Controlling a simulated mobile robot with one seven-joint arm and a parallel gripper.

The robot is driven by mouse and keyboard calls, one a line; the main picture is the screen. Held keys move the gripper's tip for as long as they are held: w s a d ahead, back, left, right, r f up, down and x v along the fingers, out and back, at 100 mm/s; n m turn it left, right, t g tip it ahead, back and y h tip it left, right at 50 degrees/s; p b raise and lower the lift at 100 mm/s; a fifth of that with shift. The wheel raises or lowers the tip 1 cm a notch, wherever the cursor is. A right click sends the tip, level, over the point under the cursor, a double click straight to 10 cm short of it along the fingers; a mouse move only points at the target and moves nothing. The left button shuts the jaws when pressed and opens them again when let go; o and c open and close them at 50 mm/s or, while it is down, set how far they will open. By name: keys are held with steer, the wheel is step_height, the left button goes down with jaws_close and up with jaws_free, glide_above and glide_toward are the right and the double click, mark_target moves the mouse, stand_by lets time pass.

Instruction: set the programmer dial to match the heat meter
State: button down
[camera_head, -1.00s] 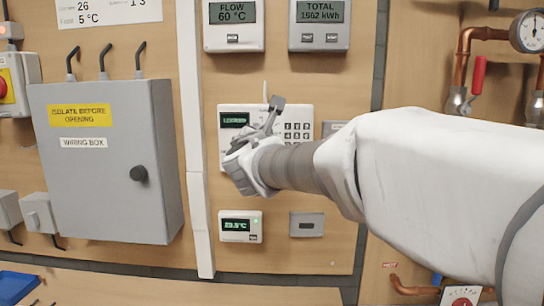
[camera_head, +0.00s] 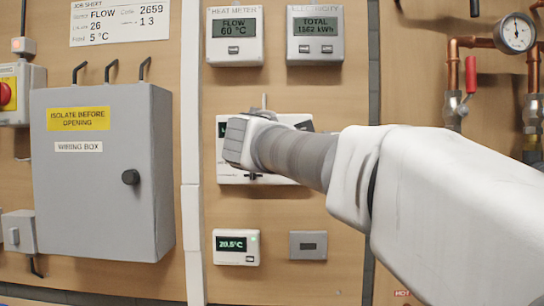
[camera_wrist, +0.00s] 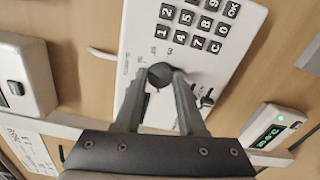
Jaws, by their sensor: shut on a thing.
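The heat meter (camera_head: 235,36) hangs at the top middle of the head view and its display reads FLOW 60 °C. The white programmer (camera_head: 226,176) is below it, mostly hidden behind my wrist. In the wrist view the programmer (camera_wrist: 142,42) shows its keypad and a dark round dial (camera_wrist: 160,73) with small marks around it. My gripper (camera_wrist: 161,82) has a fingertip on each side of the dial and is shut on it. The dial's setting is too small to read. My fingers are hidden in the head view.
A thermostat (camera_head: 236,247) reading 20.5°C and a small grey box (camera_head: 308,245) are below the programmer. A grey wiring box (camera_head: 104,170) projects at left. Copper pipes with a gauge (camera_head: 515,32) are at right.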

steer(key=shift+f+m+b, duration=0.1)
steer(key=shift+m+b, duration=0.9)
steer(key=shift+m, duration=0.3)
steer(key=c, duration=0.8)
jaws_free()
steer(key=shift+o, duration=0.2)
steer(key=shift+s, duration=0.2)
